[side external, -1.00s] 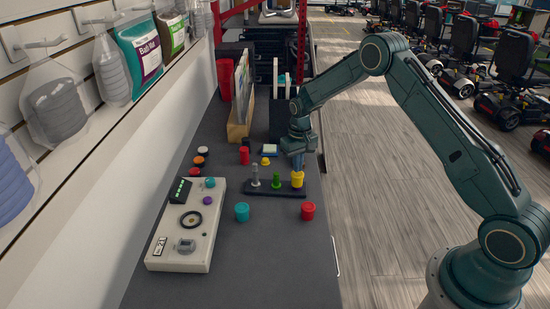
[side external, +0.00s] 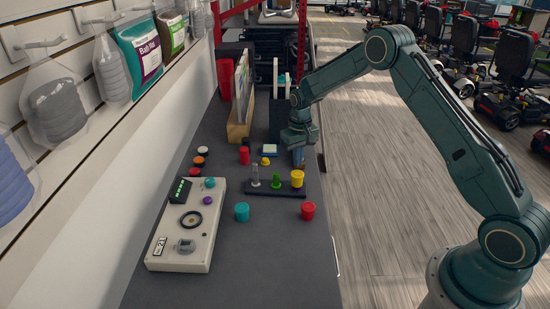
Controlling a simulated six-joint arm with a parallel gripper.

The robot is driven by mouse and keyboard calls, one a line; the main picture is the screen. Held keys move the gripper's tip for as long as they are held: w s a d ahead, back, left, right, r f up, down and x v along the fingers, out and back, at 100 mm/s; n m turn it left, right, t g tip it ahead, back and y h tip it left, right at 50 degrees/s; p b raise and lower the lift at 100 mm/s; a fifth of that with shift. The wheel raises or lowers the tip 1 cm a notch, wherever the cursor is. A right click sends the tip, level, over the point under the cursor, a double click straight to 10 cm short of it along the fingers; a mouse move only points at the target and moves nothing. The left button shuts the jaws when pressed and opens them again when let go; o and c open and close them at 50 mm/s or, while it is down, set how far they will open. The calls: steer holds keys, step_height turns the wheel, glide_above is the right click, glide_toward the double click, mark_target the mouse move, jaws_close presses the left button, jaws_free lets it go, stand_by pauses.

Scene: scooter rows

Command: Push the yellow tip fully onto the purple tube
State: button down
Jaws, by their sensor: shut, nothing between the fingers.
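The yellow tip (side external: 297,178) stands upright at the right end of a dark rack (side external: 262,189). No purple tube shows; what lies under the yellow tip is hidden, so I cannot tell how far down the tip sits. A green peg (side external: 276,181) and a grey peg (side external: 255,176) stand on the same rack to its left. My gripper (side external: 298,164) is shut and empty, pointing down just above or behind the yellow tip. I cannot tell whether it touches the tip.
A teal cylinder (side external: 242,212) and a red one (side external: 308,211) stand in front of the rack. A pale control panel (side external: 180,249) lies to the left. A small red cylinder (side external: 244,155) and a yellow piece (side external: 265,161) stand behind. The counter's front is clear.

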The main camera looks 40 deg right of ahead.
step_height(320, 180, up, 5)
steer(key=shift+f, duration=0.1)
stand_by(0.6)
steer(key=s+a+r+n+t, duration=0.1)
steer(key=s+a+r, duration=0.3)
steer(key=s+r, duration=0.5)
steer(key=s+a+r+t, duration=0.25)
steer(key=s+r, duration=0.25)
steer(key=r, duration=0.7)
steer(key=s+a+r+n+t, duration=0.1)
steer(key=s+a, duration=0.1)
steer(key=s, duration=0.9)
steer(key=s+a+r+n+t, duration=0.1)
steer(key=s+a, duration=0.2)
steer(key=s, duration=0.8)
steer(key=shift+s, duration=0.3)
